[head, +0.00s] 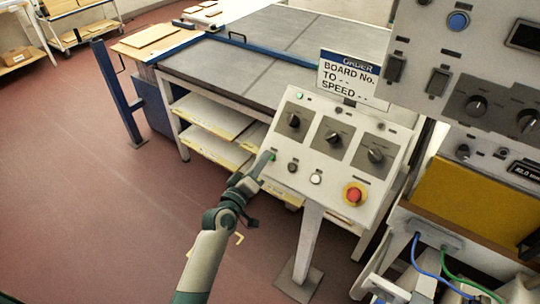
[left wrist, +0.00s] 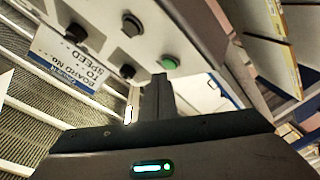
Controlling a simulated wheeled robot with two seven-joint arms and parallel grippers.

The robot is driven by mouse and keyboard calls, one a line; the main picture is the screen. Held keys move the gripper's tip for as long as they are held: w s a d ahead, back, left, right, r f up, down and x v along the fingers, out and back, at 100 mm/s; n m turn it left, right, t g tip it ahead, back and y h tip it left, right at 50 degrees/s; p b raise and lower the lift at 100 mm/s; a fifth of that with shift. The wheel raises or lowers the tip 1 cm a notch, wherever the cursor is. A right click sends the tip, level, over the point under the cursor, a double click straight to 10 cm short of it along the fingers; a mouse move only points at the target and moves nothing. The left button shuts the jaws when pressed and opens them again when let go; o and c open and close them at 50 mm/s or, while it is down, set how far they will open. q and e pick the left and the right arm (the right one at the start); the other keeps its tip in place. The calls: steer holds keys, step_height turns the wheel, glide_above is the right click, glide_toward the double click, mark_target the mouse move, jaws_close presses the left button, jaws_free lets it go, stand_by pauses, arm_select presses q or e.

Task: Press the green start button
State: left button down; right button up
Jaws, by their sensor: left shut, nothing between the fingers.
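The green start button (head: 273,156) sits at the lower left corner of the sloped control panel (head: 330,112). It also shows in the left wrist view (left wrist: 169,63), its face partly lit. My left gripper (head: 267,160) is shut and empty, reaching up from below with its fingertips right at the button. In the left wrist view the closed fingers (left wrist: 160,80) end just beside the green button; I cannot tell whether they touch it. My right gripper is not in view.
Beside the green button are a black button (head: 292,167), a white button (head: 316,178) and a red emergency button (head: 352,194). Black knobs (head: 333,138) line the panel above. A sign (head: 350,78) stands behind. Open red floor (head: 90,215) lies to the left.

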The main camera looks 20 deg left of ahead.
arm_select(q)
steer(key=s+r+p, duration=0.1)
steer(key=p, duration=0.1)
steer(key=s+a+r+p, duration=0.1)
steer(key=s+r+p, duration=0.1)
steer(key=shift+s+a+r, duration=0.1)
steer(key=shift+s+r, duration=0.1)
steer(key=shift+r, duration=0.05)
stand_by(0.4)
stand_by(0.6)
